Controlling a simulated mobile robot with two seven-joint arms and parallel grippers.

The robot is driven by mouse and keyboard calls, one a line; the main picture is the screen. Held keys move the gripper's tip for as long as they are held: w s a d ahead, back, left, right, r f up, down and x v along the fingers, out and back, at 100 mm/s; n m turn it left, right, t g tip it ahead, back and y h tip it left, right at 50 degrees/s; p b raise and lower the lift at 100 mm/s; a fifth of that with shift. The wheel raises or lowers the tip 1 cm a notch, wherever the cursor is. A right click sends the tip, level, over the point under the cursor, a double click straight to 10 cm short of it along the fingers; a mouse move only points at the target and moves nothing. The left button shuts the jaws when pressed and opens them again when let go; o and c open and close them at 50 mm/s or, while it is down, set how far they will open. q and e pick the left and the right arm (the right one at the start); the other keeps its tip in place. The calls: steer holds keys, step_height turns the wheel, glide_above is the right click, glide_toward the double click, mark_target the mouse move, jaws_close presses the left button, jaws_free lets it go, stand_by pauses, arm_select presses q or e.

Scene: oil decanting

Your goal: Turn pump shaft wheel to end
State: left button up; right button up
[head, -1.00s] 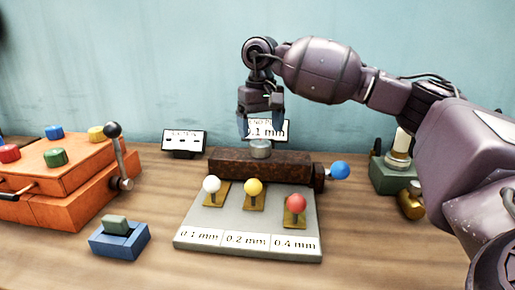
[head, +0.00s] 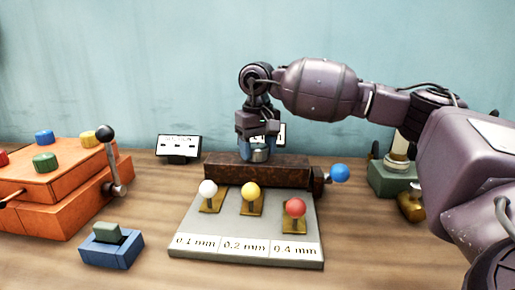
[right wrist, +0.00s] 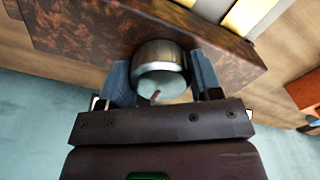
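A round metal knob (right wrist: 160,72), which looks like the shaft wheel, sits on a rust-brown block (head: 225,170). Its pale top face has a short red mark in the right wrist view. My right gripper (head: 258,152) points down over the block, with its blue fingers on either side of the knob. In the right wrist view the right gripper (right wrist: 160,80) straddles the knob. The fingers are spread about as wide as the knob; firm contact is not clear. A black hub with a blue ball handle (head: 340,173) is on the block's right end. My left gripper is not in view.
A grey plate (head: 185,232) with white, yellow and red ball levers is in front of the block. An orange box (head: 60,205) with a black-knobbed lever is left, a blue switch (head: 112,250) front left. A green device (head: 390,180) is right. A small sign (head: 178,148) stands behind.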

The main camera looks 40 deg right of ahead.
steer(key=shift+c, duration=0.8)
